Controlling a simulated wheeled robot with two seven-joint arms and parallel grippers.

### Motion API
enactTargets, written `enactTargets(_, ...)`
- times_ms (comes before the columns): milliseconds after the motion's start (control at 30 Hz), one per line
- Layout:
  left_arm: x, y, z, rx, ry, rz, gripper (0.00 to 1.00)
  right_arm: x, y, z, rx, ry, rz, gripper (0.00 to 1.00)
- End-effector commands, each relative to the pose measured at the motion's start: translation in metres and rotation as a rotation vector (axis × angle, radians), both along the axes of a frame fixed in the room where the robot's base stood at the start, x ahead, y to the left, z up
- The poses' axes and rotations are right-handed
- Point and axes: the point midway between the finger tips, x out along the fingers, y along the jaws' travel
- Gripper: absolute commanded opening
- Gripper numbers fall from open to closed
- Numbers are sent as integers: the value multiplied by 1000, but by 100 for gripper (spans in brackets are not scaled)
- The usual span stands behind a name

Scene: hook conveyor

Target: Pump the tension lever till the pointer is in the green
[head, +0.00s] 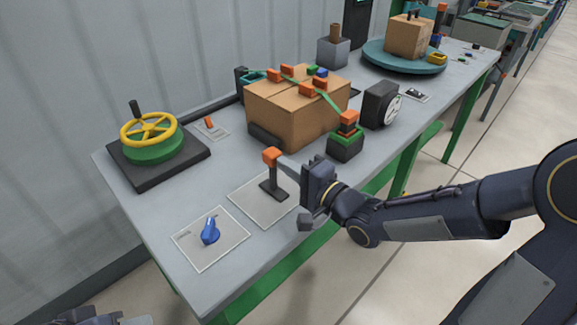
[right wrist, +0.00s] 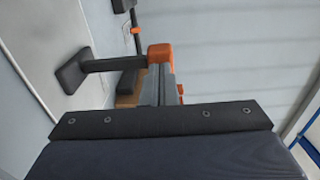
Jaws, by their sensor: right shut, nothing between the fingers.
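The tension lever (head: 269,186) stands upright on a pale plate at the front of the bench, with a dark stem and an orange knob. It also shows in the right wrist view (right wrist: 115,63). My right gripper (head: 282,161) is shut and empty, its fingertips at the right side of the knob. In the right wrist view the fingers (right wrist: 160,80) reach up to the knob; I cannot tell whether they touch. A round white dial (head: 394,108) in a dark housing faces right; its pointer and green zone are too small to read. Part of my left gripper (head: 100,318) shows at the bottom left edge.
A cardboard box (head: 290,113) with orange clamps and a green strap stands behind the lever. A stacked orange-green button unit (head: 346,138) is right of it. A blue knob (head: 210,231) sits front left, a yellow handwheel (head: 150,130) back left, and a turntable (head: 404,60) far right.

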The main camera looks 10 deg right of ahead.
Motion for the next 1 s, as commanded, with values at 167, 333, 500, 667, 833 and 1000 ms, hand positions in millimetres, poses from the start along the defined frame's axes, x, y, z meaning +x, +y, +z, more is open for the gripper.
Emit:
enactTargets(167,0,0,13,0,0,0,36,3,2,6,-17,26,1,0)
enactTargets(333,0,0,40,0,0,0,36,11,8,14,-62,97,2,0)
enactTargets(500,0,0,71,0,0,0,36,23,16,19,-129,198,3,0)
enactTargets(667,0,0,90,0,0,0,36,34,23,18,-193,293,3,0)
enactTargets(833,0,0,94,0,0,0,36,44,31,13,-249,378,3,0)
enactTargets(1000,0,0,91,0,0,0,36,51,34,8,-253,384,1,0)
